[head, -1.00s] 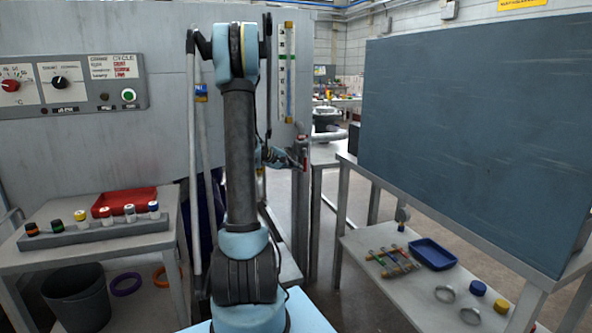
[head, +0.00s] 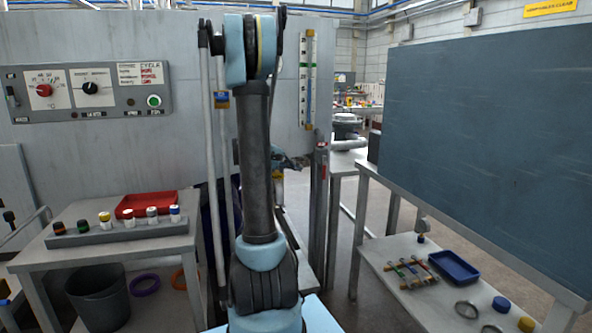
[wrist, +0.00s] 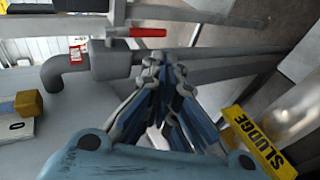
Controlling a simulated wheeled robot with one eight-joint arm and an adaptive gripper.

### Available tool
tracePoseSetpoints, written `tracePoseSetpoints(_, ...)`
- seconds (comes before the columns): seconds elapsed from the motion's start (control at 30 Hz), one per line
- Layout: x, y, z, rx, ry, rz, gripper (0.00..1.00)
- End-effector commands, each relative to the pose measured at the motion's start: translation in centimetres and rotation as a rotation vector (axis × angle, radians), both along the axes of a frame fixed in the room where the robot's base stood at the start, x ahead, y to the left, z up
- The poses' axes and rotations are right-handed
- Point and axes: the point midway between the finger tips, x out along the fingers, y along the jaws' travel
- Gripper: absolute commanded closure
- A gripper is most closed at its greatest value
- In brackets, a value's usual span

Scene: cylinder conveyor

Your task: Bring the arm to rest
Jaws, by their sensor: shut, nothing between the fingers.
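My arm (head: 256,130) stands upright in the middle of the head view, with blue joints and a dark link. My gripper (wrist: 166,66) is shut and empty in the wrist view, its linked fingers meeting at the tips. In the head view my arm's far end shows only in part behind the dark link, left of a grey post, and its fingertips cannot be made out there.
A grey pipe (wrist: 110,62) with a red-handled valve (wrist: 135,32) lies past my fingertips; the gap is unclear. A yellow SLUDGE sign (wrist: 258,143) is at right. Left stands a table (head: 40,262) with colored-cap cylinders; right, a large dark panel (head: 490,150) above a shelf.

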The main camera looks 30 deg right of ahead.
Motion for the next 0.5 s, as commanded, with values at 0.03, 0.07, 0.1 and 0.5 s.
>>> tracePoseSetpoints(0.03, 0.0, -0.01, 0.0, 0.0, 0.0, 0.0, 1.0)
tracePoseSetpoints(0.07, 0.0, -0.01, 0.0, 0.0, 0.0, 0.0, 1.0)
tracePoseSetpoints(0.1, 0.0, -0.01, 0.0, 0.0, 0.0, 0.0, 1.0)
tracePoseSetpoints(0.5, -0.88, 0.87, 0.15, 0.027, -0.006, 0.005, 1.0)
